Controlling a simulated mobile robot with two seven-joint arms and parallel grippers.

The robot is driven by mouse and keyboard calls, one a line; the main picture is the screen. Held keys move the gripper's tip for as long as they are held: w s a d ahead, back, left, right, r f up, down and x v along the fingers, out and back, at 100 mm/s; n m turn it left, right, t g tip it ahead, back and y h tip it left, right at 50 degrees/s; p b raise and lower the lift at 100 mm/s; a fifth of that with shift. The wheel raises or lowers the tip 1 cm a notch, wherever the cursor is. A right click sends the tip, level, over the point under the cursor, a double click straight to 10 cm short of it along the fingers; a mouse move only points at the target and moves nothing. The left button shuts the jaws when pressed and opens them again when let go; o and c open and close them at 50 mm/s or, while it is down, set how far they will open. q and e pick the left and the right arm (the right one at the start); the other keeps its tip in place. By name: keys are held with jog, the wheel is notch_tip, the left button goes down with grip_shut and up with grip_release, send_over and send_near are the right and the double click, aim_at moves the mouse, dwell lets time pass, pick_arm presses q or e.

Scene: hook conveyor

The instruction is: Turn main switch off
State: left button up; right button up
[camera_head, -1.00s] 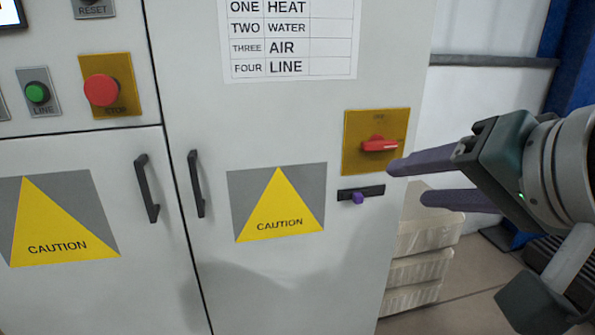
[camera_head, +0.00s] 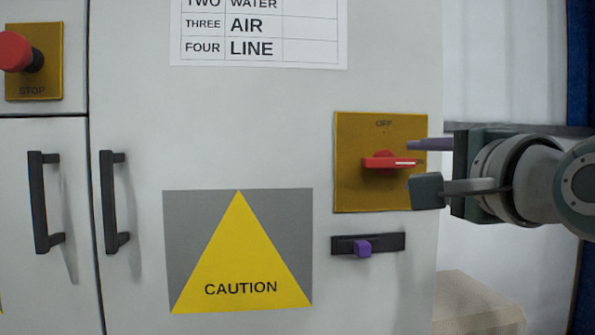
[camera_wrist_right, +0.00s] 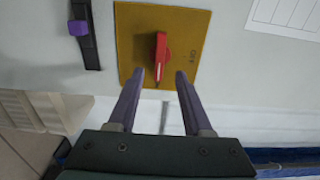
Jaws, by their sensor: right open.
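The main switch is a red rotary handle (camera_head: 385,162) on a yellow plate (camera_head: 350,190) on the grey cabinet front. The handle lies horizontal, its white-marked end pointing right, away from the OFF label at the plate's top. My right gripper (camera_head: 410,167) comes in from the right, open, at the handle's right end. In the right wrist view, the red handle's tip (camera_wrist_right: 161,60) appears between the two open fingers (camera_wrist_right: 160,78); contact cannot be told. My left gripper is out of view.
A black slide latch with a purple knob (camera_head: 362,248) sits just below the plate. A caution sign (camera_head: 238,270), black door handles (camera_head: 112,200) and a red stop button (camera_head: 15,52) are further left. A pale crate (camera_head: 475,305) stands low at right.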

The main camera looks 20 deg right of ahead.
aim_at(392, 163)
jog(key=x, duration=0.6)
jog(key=shift+w, duration=0.4)
jog(key=shift+c, duration=0.3)
grip_shut()
